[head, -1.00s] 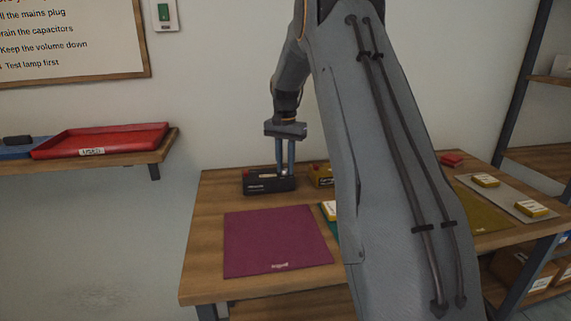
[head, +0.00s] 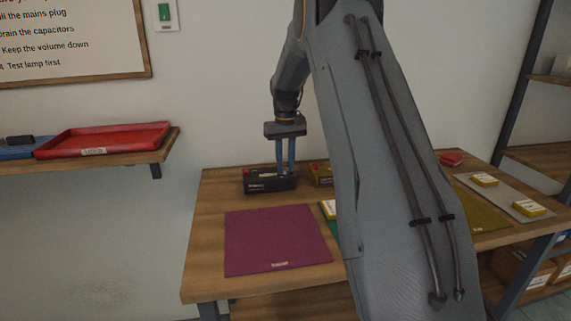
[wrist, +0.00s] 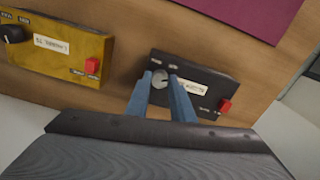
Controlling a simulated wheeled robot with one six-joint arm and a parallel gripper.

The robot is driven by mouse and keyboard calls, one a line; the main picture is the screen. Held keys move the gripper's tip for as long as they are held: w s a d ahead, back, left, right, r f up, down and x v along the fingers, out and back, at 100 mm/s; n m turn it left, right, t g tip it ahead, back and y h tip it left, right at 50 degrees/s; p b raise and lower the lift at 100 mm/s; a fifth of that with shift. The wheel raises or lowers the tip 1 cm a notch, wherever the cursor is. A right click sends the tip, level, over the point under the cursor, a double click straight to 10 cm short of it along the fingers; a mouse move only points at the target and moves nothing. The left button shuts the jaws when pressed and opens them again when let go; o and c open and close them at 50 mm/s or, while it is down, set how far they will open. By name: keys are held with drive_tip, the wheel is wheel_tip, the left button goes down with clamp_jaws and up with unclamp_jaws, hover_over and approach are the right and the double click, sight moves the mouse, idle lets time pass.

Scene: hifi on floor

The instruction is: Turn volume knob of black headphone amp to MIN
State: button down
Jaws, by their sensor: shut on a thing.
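The black headphone amp (head: 262,184) stands at the back left of the workbench, and it also shows in the wrist view (wrist: 205,82). Its grey round volume knob (wrist: 159,82) sits between the blue fingers of my gripper (wrist: 160,80). My gripper (head: 286,171) points down at the right part of the amp and is shut on the knob. A white label and a red switch are on the amp's top. The lettering around the knob is too small to read, so I cannot tell the knob's setting.
A yellow box (head: 320,174) with a black knob and red switch stands beside the amp. A magenta mat (head: 277,240) lies in front. A red tray (head: 100,141) sits on the wall shelf at left. My arm hides the bench's middle.

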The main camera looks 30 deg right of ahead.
sight(286, 169)
drive_tip(key=shift+n, duration=0.4)
drive_tip(key=c, duration=1.5)
unclamp_jaws()
drive_tip(key=shift+c, duration=0.2)
drive_tip(key=shift+r+b, duration=1.05)
drive_tip(key=shift+r, duration=2.9)
